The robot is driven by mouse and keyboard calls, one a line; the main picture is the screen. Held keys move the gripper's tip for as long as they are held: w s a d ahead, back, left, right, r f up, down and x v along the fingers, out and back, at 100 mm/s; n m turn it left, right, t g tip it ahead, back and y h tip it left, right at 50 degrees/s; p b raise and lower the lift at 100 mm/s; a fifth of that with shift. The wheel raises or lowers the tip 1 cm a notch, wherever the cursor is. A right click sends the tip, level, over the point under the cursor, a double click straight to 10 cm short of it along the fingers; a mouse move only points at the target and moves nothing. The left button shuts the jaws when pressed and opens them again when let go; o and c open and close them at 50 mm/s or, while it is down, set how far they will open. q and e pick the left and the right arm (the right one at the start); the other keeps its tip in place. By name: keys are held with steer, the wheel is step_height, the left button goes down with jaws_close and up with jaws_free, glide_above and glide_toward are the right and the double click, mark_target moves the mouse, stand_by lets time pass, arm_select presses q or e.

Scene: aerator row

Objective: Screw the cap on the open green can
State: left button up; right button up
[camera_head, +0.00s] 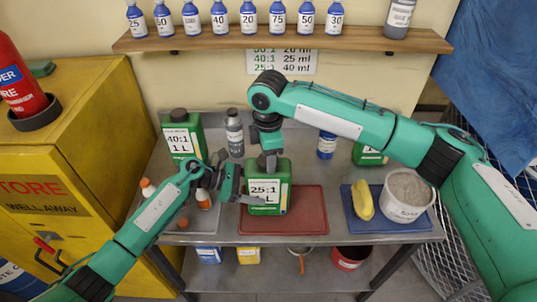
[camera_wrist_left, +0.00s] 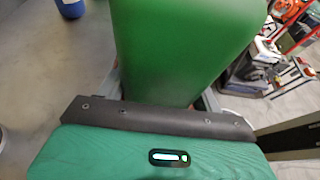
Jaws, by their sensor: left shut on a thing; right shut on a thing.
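The green can labelled 25:1 (camera_head: 281,186) stands upright on the table, at the left end of the red mat. My left gripper (camera_head: 252,195) is shut on the can low on its body; the can's green side (camera_wrist_left: 185,45) fills the upper middle of the left wrist view. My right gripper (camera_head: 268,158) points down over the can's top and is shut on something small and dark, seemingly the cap. The fingers hide most of it and the can's mouth, so I cannot tell how the cap sits on the neck.
Another green can labelled 40:1 (camera_head: 179,141) and a grey bottle (camera_head: 234,138) stand behind my left arm. The red mat (camera_head: 308,215) is bare on its right. A blue tray (camera_head: 415,224) holds a yellow cloth (camera_head: 362,200) and a white bucket (camera_head: 404,210).

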steer(key=m, duration=0.8)
steer(key=shift+a, duration=0.1)
steer(key=m, duration=0.6)
steer(key=shift+r+m, duration=0.1)
steer(key=shift+m, duration=0.2)
steer(key=o, duration=1.1)
steer(key=shift+r, duration=2.2)
steer(key=shift+c, duration=0.2)
